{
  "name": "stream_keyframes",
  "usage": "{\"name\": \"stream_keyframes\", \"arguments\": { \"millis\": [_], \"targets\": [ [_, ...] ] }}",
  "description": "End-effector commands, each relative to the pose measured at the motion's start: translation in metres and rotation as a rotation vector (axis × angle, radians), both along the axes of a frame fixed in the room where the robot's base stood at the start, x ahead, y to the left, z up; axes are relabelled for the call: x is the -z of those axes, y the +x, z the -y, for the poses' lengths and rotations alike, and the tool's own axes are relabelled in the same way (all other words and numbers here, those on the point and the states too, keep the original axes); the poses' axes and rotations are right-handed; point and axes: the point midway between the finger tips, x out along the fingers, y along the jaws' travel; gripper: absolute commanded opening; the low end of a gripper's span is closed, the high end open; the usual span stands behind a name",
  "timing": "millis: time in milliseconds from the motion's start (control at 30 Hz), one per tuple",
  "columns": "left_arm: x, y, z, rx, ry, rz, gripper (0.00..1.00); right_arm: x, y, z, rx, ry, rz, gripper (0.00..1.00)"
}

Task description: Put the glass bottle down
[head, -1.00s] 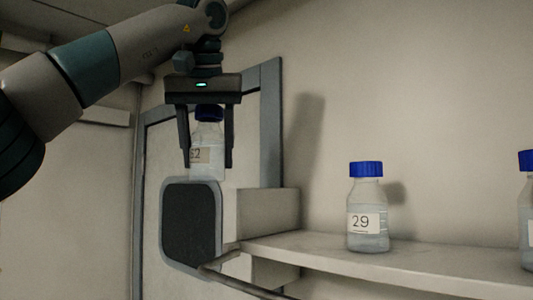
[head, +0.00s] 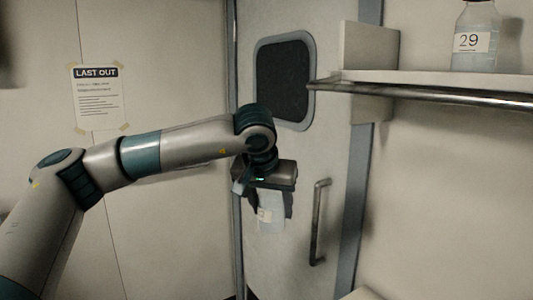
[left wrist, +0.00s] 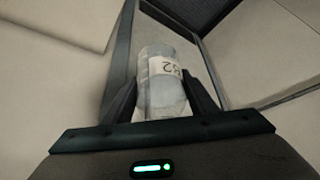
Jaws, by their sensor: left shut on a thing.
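The glass bottle (head: 270,222) is clear with a white label whose number ends in 2. It hangs upright in the air in front of the door in the head view. My left gripper (head: 273,210) points down and is shut on it, one finger on each side. In the left wrist view the bottle (left wrist: 162,98) sits between the fingers, with its label facing partly toward the camera. Its cap is hidden by the gripper. No surface shows directly under the bottle. My right gripper is not in view.
A shelf (head: 440,76) at the upper right holds another bottle (head: 475,42) labelled 29, with a metal rail (head: 430,93) along its front. A door (head: 285,150) with a dark window and a vertical handle (head: 319,222) stands behind the gripper. A pale surface edge (head: 362,294) shows at the bottom.

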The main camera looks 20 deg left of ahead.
Motion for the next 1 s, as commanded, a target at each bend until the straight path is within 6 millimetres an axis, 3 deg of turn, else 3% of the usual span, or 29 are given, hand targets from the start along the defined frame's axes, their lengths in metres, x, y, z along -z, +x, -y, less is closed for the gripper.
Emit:
{"name": "stream_keyframes", "arguments": {
  "millis": [33, 100, 300, 467, 1000],
  "targets": [
    [0.027, -0.009, 0.006, 0.021, 0.000, -0.002, 0.15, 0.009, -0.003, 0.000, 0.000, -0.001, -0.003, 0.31],
    [0.053, -0.021, 0.014, 0.043, 0.000, -0.001, 0.15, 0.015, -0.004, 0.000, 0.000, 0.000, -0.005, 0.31],
    [0.099, -0.046, 0.032, 0.085, -0.001, 0.001, 0.15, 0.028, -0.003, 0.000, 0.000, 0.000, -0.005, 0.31],
    [0.109, -0.053, 0.037, 0.096, 0.000, 0.003, 0.15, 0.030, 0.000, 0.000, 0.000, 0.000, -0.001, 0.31],
    [0.109, -0.054, 0.037, 0.097, 0.000, 0.003, 0.15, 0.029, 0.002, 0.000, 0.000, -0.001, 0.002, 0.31]
  ]
}}
